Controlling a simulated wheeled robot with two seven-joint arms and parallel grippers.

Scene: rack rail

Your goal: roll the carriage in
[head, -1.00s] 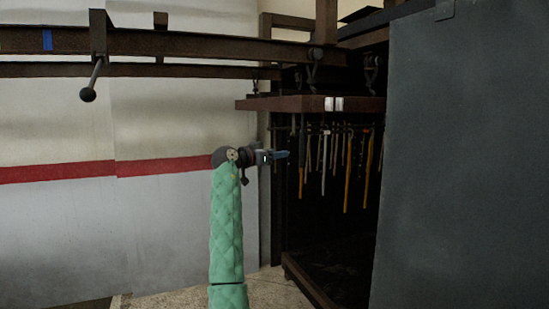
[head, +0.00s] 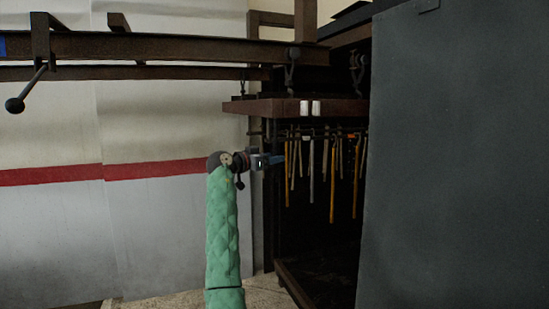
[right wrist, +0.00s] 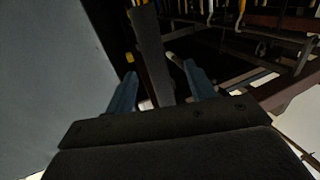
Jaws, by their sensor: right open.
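The carriage (head: 265,107) is a long reddish-brown beam with two white patches on its front. It hangs by hooks from the dark overhead rail (head: 160,48), and several yellow and pale tools (head: 332,180) hang below it. It is in the mouth of a dark cabinet. My right gripper (head: 270,160) is below the carriage's left part. In the right wrist view its blue fingers (right wrist: 160,88) stand apart, with a dark upright bar (right wrist: 150,50) showing between or beyond them. I cannot tell whether they touch it. My left gripper is out of view.
A large grey panel (head: 460,150) fills the right side, and it also shows in the right wrist view (right wrist: 45,80). A lever with a ball knob (head: 15,104) hangs from the rail at left. A wall with a red stripe (head: 60,176) stands behind; the space before it looks clear.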

